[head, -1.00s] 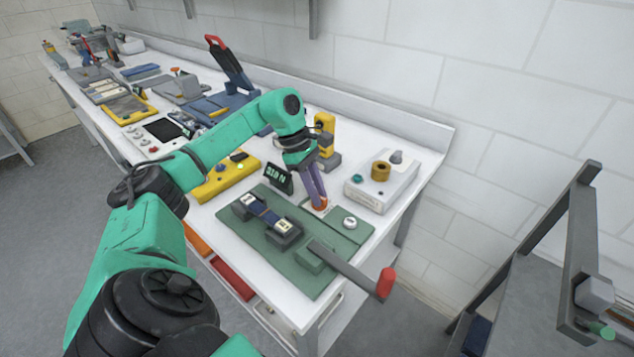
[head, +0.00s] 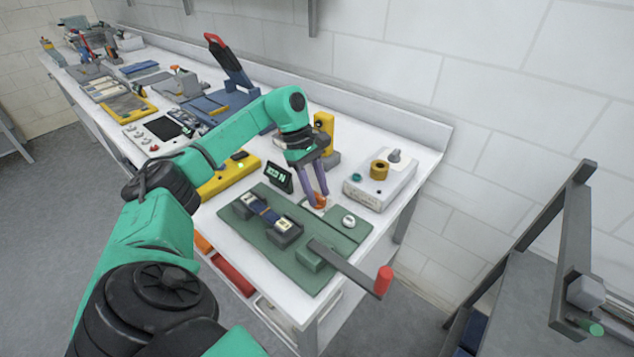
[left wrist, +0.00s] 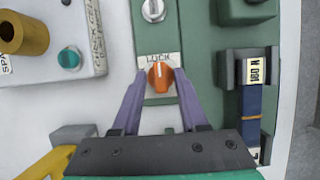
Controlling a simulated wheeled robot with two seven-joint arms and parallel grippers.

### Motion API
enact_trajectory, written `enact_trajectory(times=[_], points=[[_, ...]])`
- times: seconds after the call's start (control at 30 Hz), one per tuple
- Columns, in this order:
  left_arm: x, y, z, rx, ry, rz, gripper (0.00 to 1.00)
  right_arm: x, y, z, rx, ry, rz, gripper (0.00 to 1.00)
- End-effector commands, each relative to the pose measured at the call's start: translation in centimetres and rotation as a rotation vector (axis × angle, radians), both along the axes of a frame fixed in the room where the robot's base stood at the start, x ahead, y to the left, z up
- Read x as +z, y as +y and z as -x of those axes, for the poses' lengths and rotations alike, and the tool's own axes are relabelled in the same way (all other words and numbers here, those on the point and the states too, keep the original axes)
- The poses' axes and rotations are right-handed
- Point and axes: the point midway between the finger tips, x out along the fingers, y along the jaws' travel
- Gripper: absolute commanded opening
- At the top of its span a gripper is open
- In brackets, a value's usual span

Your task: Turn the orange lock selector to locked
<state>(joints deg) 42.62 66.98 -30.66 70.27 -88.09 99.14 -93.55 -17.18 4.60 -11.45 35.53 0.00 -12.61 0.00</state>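The orange lock selector (left wrist: 160,76) is a round knob with a white pointer mark, on a pale plate set in the green board. In the left wrist view its mark points up toward a label reading "LOCK" (left wrist: 158,60). My left gripper (head: 317,199) is down over the selector (head: 319,201) in the head view. In the left wrist view its two purple fingers (left wrist: 160,82) stand on either side of the knob, spread apart, with their tips beside it. Whether a tip touches the knob is hard to tell. My right gripper is out of view.
A round silver knob (head: 349,221) sits close by on the green board (head: 262,235). A grey lever with a red grip (head: 383,281) sticks out at the front. A white box with a yellow cylinder (head: 379,169) stands to the right, and a small dark display (head: 279,178) to the left.

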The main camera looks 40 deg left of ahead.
Motion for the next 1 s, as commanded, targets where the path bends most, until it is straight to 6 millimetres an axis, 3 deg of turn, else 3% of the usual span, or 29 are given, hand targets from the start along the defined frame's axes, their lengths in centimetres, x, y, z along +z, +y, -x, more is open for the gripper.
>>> enact_trajectory(times=[0.33,0.47,0.77,0.9,1.0], points=[[0.1,0.0,0.0,0.001,0.001,0.0,0.51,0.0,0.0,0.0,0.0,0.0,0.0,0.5],[1.4,0.6,-0.1,0.002,-0.002,0.0,0.51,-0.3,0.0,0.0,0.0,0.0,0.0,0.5],[8.6,3.4,-0.1,0.002,-0.006,0.003,0.51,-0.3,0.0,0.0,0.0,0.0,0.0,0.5],[12.2,4.7,0.0,0.003,-0.002,0.001,0.51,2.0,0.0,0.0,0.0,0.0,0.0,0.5],[13.4,5.3,0.1,0.003,0.001,-0.001,0.51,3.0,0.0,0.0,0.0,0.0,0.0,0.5]])
